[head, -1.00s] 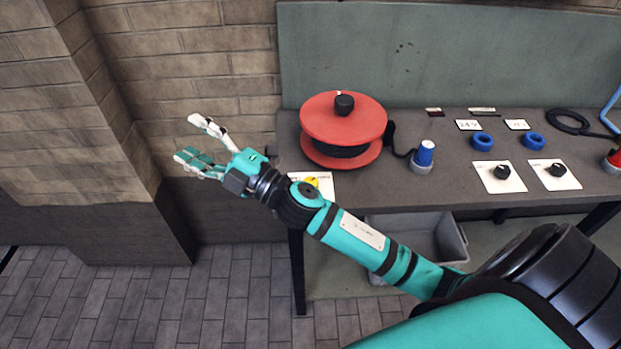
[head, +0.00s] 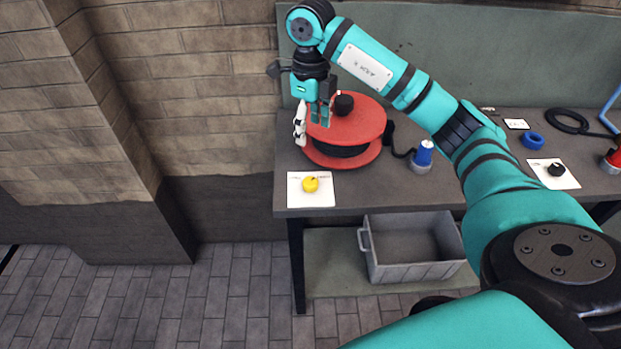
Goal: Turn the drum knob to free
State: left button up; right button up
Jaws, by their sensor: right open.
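A red cable drum (head: 362,118) with black cable wound between its flanges lies flat at the left end of the bench. A black knob (head: 344,104) sits on its top. A yellow knob (head: 311,184) stands on a white card (head: 297,199) in front of the drum, at the bench's front left corner. The card's print is too small to read. My right gripper (head: 312,132) points down over the drum's left side, behind the yellow knob in the picture. Its fingers are apart with nothing seen between them. It appears clear of both knobs. My left gripper is not in view.
A blue plug (head: 424,153) on a black lead stands right of the drum. A blue ring (head: 533,141) and a black knob on a card (head: 556,170) are further right. My arm hides part of the bench. A grey bin (head: 417,270) stands below.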

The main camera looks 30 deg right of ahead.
aim_at(310, 181)
notch_tip(310, 181, down, 17)
jog(key=p, duration=0.3)
jog(key=shift+a, duration=0.1)
jog(key=c, duration=1.2)
jog(key=shift+o, duration=0.2)
